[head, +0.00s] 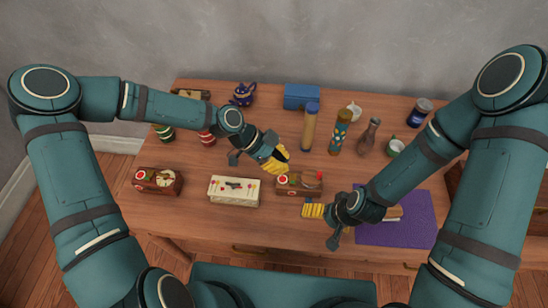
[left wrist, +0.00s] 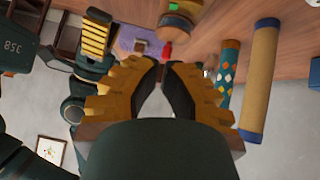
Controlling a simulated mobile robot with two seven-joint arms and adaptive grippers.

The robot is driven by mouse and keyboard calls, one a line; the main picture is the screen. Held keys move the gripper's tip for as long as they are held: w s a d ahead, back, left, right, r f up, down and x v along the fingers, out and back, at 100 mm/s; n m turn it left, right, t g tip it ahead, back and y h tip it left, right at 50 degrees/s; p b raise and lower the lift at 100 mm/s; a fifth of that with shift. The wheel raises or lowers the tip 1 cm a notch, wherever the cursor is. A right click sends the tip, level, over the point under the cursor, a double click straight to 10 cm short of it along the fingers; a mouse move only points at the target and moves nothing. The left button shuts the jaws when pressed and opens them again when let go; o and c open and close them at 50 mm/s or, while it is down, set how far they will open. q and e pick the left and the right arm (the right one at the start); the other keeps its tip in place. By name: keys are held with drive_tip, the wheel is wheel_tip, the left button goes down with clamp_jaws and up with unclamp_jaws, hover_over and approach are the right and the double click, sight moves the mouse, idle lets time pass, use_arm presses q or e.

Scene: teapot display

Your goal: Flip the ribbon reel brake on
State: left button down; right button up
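A small brown wooden box (head: 290,187) with a red-and-white round mark and a red tip at its right end stands at the table's middle front; I take it for the ribbon reel. A round wooden part (left wrist: 183,22) and a red piece (left wrist: 167,50) show past my fingertips in the left wrist view. The brake itself is too small to make out. My left gripper (head: 280,158) is just behind and above the box; its fingertips meet almost together (left wrist: 161,66), with nothing seen between them. My right gripper (head: 313,210) is in front of the box, to its right.
A cream box (head: 234,196) and a brown box with a dial (head: 158,181) stand to the left. Tall tubes (head: 310,128) (head: 339,133) and a brown bottle (head: 369,136) stand behind. A purple mat (head: 400,228) lies at the right under my right arm.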

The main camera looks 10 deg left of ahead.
sight(292, 183)
use_arm(q)
drive_tip(key=x, duration=0.5)
drive_tip(key=shift+f+b, duration=0.2)
drive_tip(key=shift+b, duration=0.1)
use_arm(e)
drive_tip(key=shift+s+f, duration=0.15)
drive_tip(key=shift+f, duration=0.25)
use_arm(q)
wheel_tip(292, 183, down, 2)
drive_tip(key=shift+s+a+f, duration=0.1)
drive_tip(key=shift+s, duration=0.05)
use_arm(e)
drive_tip(key=shift+f, duration=0.15)
use_arm(q)
drive_tip(key=shift+f, duration=0.6)
use_arm(e)
drive_tip(key=shift+f, duration=0.1)
